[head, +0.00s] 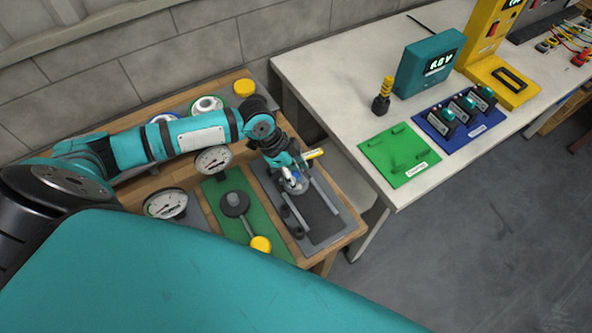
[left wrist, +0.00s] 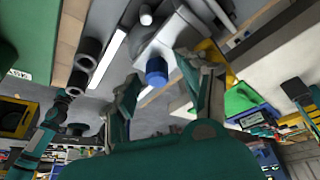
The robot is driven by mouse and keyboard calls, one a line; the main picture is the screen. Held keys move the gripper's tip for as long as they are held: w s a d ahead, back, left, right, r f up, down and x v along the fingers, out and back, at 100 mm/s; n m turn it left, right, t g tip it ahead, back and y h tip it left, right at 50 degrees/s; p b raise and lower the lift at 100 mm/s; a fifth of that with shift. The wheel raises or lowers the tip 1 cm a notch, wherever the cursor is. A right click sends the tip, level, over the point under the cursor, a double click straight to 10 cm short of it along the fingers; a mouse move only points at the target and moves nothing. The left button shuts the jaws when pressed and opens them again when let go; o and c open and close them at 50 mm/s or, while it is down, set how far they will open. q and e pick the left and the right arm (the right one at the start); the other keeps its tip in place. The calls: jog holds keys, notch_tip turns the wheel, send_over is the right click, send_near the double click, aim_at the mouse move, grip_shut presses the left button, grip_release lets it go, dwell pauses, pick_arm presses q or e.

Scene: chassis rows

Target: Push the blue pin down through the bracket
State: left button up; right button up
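The blue pin (left wrist: 157,71) shows in the left wrist view as a short blue cylinder end on the pale grey bracket (left wrist: 172,42). How deep it sits in the bracket I cannot tell. My left gripper (left wrist: 163,76) is open, with its two fingers apart on either side of the pin. The fingers look clear of it, though contact is hard to judge. In the head view my left gripper (head: 290,172) is over the grey tray (head: 331,222) and largely hides the pin and bracket. My right gripper is not in view.
Dark round parts (head: 285,210) sit beside the bracket on the tray. A green mat (head: 229,193) with a dark disc and a yellow-ended part lies to the left, near dial gauges (head: 166,203). A white table (head: 345,100) with a green plate (head: 398,155) stands to the right.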

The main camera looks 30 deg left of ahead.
pick_arm(q)
jog(key=shift+a, duration=0.1)
jog(key=shift+a+r, duration=0.1)
jog(key=shift+r, duration=0.2)
jog(key=v, duration=1.1)
